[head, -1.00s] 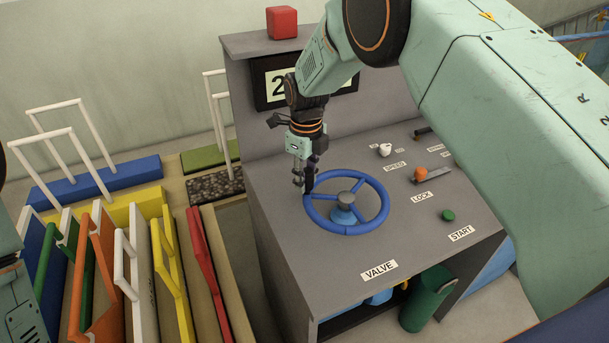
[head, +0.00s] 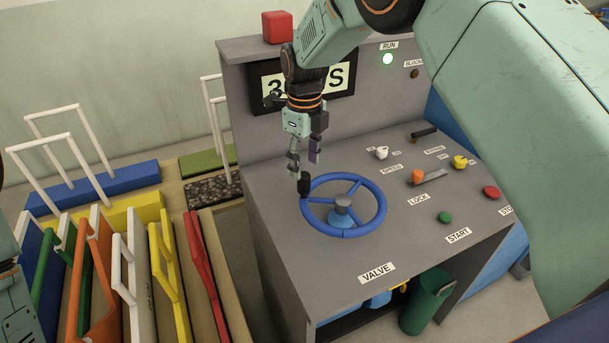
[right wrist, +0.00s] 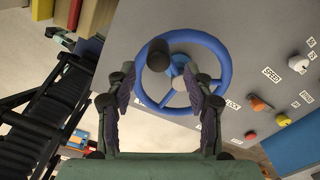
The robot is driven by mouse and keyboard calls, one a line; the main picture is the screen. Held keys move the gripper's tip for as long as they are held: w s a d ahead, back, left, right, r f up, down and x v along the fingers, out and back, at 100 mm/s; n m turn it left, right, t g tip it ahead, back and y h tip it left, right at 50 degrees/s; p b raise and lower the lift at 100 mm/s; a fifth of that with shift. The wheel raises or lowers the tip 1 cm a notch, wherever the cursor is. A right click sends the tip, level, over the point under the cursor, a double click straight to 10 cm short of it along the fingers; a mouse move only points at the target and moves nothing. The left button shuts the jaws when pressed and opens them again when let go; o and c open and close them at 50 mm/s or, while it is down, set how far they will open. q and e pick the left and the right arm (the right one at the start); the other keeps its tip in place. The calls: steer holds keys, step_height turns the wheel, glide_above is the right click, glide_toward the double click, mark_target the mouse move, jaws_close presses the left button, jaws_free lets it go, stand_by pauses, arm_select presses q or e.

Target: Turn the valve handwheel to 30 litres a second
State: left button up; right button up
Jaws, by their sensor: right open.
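The blue valve handwheel (head: 345,233) lies on the sloping grey console top, with the VALVE label (head: 377,272) in front of it. Its black knob (head: 305,183) stands up from the rim at the back left. My right gripper (head: 304,164) is open and empty just above the knob, apart from it. In the right wrist view the knob (right wrist: 158,55) shows beyond and between the spread fingers (right wrist: 160,88). The flow display (head: 340,82) reads a first digit 3 and a last letter S; my right arm hides the middle. My left gripper is out of view.
A white knob (head: 382,153), orange lever (head: 418,177), green START button (head: 445,217) and red button (head: 491,192) stand right of the wheel. A red block (head: 277,27) sits on top. Coloured racks (head: 120,260) stand left.

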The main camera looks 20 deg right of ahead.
steer(key=r, duration=0.5)
steer(key=shift+a+r, duration=0.1)
steer(key=shift+a, duration=0.1)
steer(key=shift+d+r, duration=0.15)
steer(key=shift+r, duration=0.1)
